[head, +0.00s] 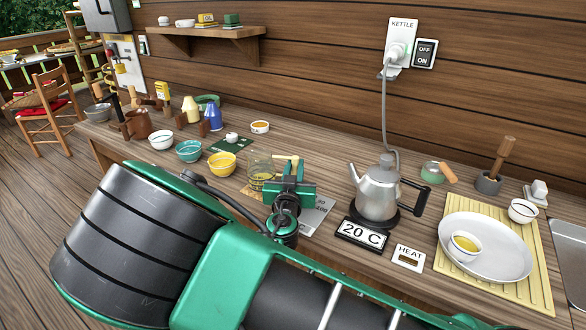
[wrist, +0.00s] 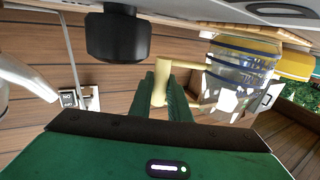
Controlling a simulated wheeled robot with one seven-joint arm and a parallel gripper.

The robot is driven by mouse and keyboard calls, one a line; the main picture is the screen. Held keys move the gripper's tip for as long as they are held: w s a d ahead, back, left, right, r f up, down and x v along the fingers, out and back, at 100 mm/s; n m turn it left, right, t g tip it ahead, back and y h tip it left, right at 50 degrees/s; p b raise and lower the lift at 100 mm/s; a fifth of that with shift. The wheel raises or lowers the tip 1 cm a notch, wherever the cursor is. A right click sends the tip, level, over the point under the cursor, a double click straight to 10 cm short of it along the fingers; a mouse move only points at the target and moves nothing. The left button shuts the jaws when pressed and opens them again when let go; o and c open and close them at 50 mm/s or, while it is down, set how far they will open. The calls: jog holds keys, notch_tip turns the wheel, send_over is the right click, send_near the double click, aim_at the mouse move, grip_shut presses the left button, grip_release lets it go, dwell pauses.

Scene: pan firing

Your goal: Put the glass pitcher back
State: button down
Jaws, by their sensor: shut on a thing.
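The glass pitcher (head: 261,172) is at the middle of the counter in the head view, clear with some yellow at its lower part. In the wrist view the pitcher (wrist: 238,72) shows blue bands and a pale yellow handle (wrist: 188,62). My gripper (head: 291,178) is to the right of the pitcher body. In the wrist view my green fingers (wrist: 168,95) are shut on the handle. The pitcher looks roughly upright over a tan mat (head: 251,194); I cannot tell whether its base touches it. My gripper partly hides the handle in the head view.
A metal kettle (head: 378,188) stands right of my gripper, behind a "20 C" display (head: 361,234). A teal bowl (head: 189,151), a white bowl (head: 161,140) and a dark green mat (head: 223,164) are to the left. A white plate (head: 486,262) lies far right. A shelf (head: 206,33) hangs above.

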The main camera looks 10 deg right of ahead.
jog(key=shift+f, duration=0.15)
jog(key=shift+s+f, duration=0.3)
jog(key=shift+f, duration=0.15)
jog(key=c, duration=1.7)
grip_release()
jog(key=shift+o, duration=0.2)
jog(key=shift+d, duration=0.1)
jog(key=shift+w+r, duration=0.15)
jog(key=shift+r, duration=0.25)
jog(key=shift+f, duration=0.2)
jog(key=v, duration=0.8)
jog(key=r+v, duration=0.1)
jog(key=v, duration=0.2)
jog(key=shift+s+a+f, duration=0.1)
jog(key=shift+s+a, duration=0.2)
jog(key=shift+s, duration=0.05)
